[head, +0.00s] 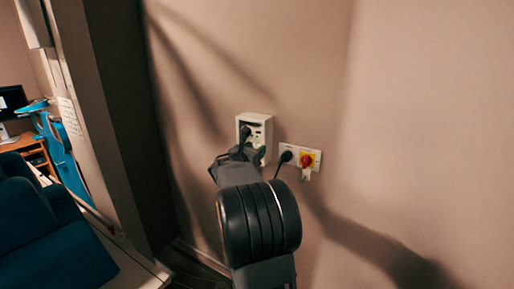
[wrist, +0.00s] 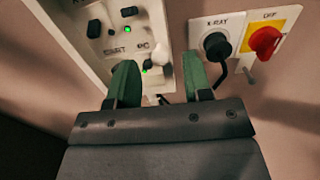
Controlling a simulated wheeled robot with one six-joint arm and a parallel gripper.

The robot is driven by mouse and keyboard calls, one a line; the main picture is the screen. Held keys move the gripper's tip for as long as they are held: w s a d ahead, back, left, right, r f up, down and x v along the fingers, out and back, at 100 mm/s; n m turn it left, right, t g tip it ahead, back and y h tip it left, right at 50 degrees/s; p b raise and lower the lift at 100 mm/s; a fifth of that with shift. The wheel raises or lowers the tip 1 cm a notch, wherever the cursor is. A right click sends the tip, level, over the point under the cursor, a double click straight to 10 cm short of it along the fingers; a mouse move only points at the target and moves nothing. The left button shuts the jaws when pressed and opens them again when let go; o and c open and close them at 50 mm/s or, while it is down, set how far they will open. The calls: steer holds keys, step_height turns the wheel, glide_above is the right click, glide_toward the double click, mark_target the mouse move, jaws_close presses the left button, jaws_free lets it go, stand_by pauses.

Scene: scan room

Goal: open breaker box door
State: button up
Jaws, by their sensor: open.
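The breaker box (head: 254,125) is a small white box on the beige wall, in the middle of the head view. In the wrist view, the box (wrist: 110,45) fills the upper left, with dark knobs, lit green lights and printed labels on its front. I cannot make out a separate door or its edge. My gripper (wrist: 158,68) has its two green fingers apart, with nothing seen held between them. The fingers are at the box's lower right corner, the left one overlapping its front in the picture. I cannot tell whether they touch it. In the head view my gripper (head: 240,152) hides the box's lower left.
A white wall plate right of the box bears a black plug (head: 286,156) with a cable and a red switch (head: 306,160) on yellow. A dark column (head: 125,110) stands left. Blue chairs (head: 50,235) are lower left. The wall to the right is bare.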

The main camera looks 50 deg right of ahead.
steer(key=shift+x, duration=0.75)
steer(key=shift+c, duration=0.4)
jaws_close()
